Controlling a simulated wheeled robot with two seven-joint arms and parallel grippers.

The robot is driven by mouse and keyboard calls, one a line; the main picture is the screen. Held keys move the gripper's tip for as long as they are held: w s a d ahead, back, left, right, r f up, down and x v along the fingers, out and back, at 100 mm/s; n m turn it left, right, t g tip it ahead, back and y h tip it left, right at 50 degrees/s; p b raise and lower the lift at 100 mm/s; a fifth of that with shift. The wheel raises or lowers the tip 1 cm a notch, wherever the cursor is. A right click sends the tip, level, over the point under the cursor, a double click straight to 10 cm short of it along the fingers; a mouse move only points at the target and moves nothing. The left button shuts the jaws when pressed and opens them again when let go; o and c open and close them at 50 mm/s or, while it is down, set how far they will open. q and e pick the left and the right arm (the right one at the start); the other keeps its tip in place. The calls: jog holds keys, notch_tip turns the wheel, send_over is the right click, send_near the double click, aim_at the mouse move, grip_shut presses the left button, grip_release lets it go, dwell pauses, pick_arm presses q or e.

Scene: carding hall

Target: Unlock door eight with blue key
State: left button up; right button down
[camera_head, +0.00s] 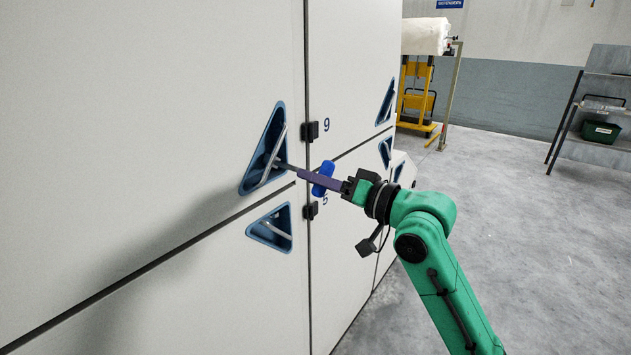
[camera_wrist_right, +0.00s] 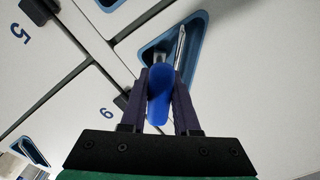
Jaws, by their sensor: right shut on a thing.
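My right gripper (camera_head: 304,174) has its dark purple fingers closed on the blue key (camera_head: 325,170). In the right wrist view the key's blue bow (camera_wrist_right: 159,95) sits between the two fingers. A thin grey shaft runs left from the fingertips to the upper blue triangular recess (camera_head: 251,181), which has a slanted metal handle bar (camera_head: 273,158). Whether the key tip is in a lock cannot be told. The recess also shows in the right wrist view (camera_wrist_right: 191,65). No number eight is visible on this large white door (camera_head: 150,80). My left gripper is not in view.
A door marked 9 (camera_head: 350,60) adjoins on the right, and one partly hidden, marked 5 (camera_head: 335,260), is below it. Black latches (camera_head: 315,131) sit at the seam. A lower recess (camera_head: 270,232) is nearby. Open floor (camera_head: 520,240) lies right; a shelf (camera_head: 600,105) stands far back.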

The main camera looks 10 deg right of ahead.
jog(key=shift+f+n, duration=0.1)
jog(key=shift+n, duration=0.7)
jog(key=shift+n+b, duration=0.6)
jog(key=shift+n, duration=0.6)
